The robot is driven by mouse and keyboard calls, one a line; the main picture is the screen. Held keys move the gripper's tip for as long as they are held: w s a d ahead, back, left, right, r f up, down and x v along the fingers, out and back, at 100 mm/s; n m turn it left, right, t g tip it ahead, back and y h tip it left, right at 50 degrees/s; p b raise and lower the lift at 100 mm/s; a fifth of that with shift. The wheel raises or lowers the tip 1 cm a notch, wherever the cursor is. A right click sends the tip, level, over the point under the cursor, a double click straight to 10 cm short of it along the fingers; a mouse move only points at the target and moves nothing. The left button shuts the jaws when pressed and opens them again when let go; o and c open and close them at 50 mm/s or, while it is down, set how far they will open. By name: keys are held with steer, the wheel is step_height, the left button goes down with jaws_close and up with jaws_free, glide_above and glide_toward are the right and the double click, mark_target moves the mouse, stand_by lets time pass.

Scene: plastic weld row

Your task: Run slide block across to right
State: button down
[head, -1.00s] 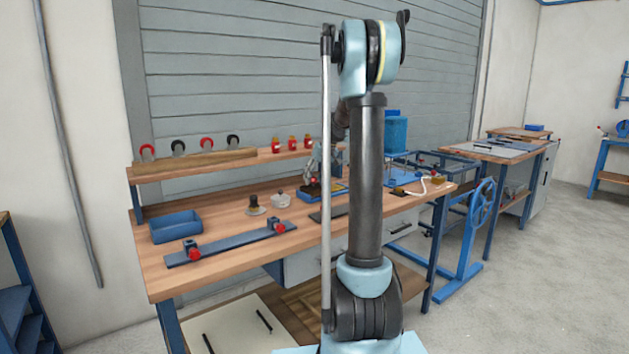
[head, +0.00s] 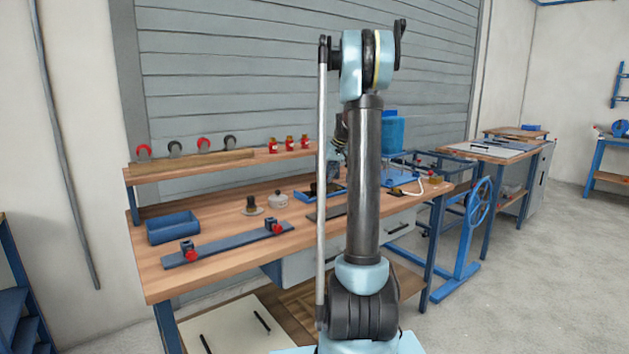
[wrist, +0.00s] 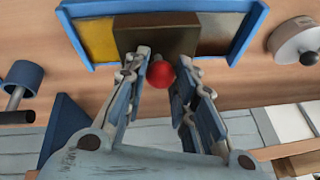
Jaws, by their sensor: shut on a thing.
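The slide block (wrist: 155,36) is a dark brown block with a red knob (wrist: 161,74). In the wrist view it sits in a blue-framed track (wrist: 238,40), with a yellow stretch of bed on its left and a brown stretch on its right. My gripper (wrist: 160,70) has its fingers on either side of the red knob and is shut on it. In the head view the track (head: 308,198) shows on the bench, its right part behind my arm. The block and most of my gripper are hidden there.
A small lidded pot (head: 278,199) and a dark knobbed piece (head: 251,206) stand left of the track on the bench (head: 205,262). A blue bin (head: 173,228) and a long bar with red-knobbed clamps (head: 228,246) lie farther left. A shelf (head: 215,165) runs behind.

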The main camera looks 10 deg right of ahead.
steer(key=d, duration=0.1)
steer(key=w+d, duration=0.2)
steer(key=d, duration=0.1)
steer(key=shift+w+d, duration=0.1)
steer(key=c, duration=1.3)
jaws_free()
steer(key=shift+r, duration=0.15)
steer(key=v, duration=1.1)
steer(key=shift+r, duration=0.25)
steer(key=shift+d, duration=0.1)
